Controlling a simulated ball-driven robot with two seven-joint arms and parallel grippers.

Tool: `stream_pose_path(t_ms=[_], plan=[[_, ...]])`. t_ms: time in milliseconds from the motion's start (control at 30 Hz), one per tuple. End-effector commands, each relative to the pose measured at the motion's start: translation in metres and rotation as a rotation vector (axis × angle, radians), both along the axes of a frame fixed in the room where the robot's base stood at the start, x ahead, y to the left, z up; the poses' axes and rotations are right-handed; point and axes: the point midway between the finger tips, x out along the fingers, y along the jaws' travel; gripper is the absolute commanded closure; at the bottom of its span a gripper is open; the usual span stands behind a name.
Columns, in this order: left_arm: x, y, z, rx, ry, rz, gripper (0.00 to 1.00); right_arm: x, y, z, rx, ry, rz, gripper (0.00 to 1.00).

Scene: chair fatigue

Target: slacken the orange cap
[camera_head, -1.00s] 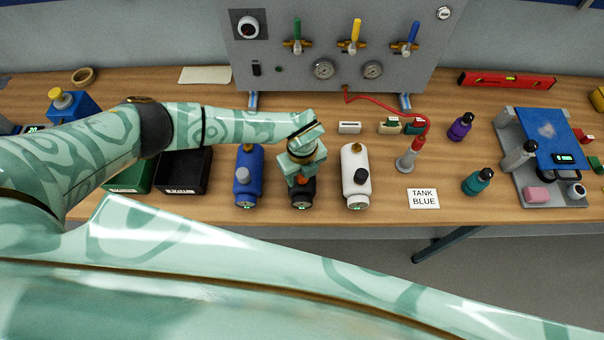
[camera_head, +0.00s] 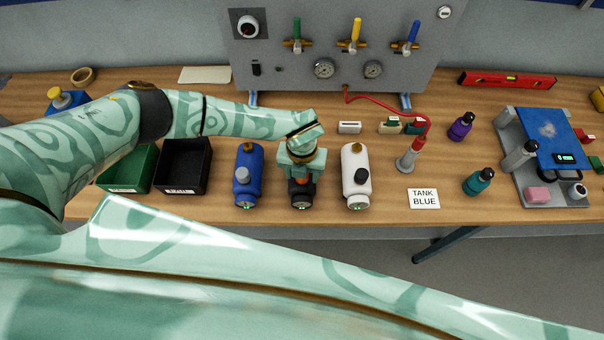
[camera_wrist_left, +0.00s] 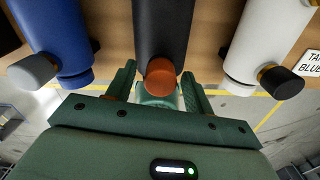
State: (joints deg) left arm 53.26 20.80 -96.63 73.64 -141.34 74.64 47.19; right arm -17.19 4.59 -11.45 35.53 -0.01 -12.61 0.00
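The orange cap (camera_wrist_left: 160,76) is on the end of the black tank (camera_wrist_left: 162,28) in the left wrist view. The black tank (camera_head: 302,199) stands between the blue and white tanks in the head view, mostly hidden by my left gripper. My left gripper (camera_head: 301,178) is above this tank. In the left wrist view its two fingers (camera_wrist_left: 158,88) stand apart on either side of the cap, with a gap visible at each side. My right gripper is not in view.
A blue tank (camera_head: 247,178) with a grey cap (camera_wrist_left: 32,72) and a white tank (camera_head: 354,165) with a black cap (camera_wrist_left: 280,82) stand close on either side. Green (camera_head: 126,188) and black bins (camera_head: 182,190) lie left. A sign (camera_head: 424,198) reads TANK BLUE.

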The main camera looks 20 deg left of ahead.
Motion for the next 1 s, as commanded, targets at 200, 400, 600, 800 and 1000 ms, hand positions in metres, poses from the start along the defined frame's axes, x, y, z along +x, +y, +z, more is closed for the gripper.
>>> stream_pose_path(t_ms=[200,400,600,800,1000], plan=[[0.0,0.0,0.0,0.0,0.0,0.002,0.92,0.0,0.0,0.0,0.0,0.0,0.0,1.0],[0.0,0.0,0.002,0.001,0.0,0.09,0.92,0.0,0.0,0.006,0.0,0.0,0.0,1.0],[0.0,0.0,0.002,0.001,0.001,0.312,0.92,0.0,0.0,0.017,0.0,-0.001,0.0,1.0],[0.001,0.0,0.0,0.0,-0.001,0.357,0.92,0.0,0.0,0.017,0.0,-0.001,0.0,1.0],[0.0,0.0,0.001,0.001,0.0,0.378,0.92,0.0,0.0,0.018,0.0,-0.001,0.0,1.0]])
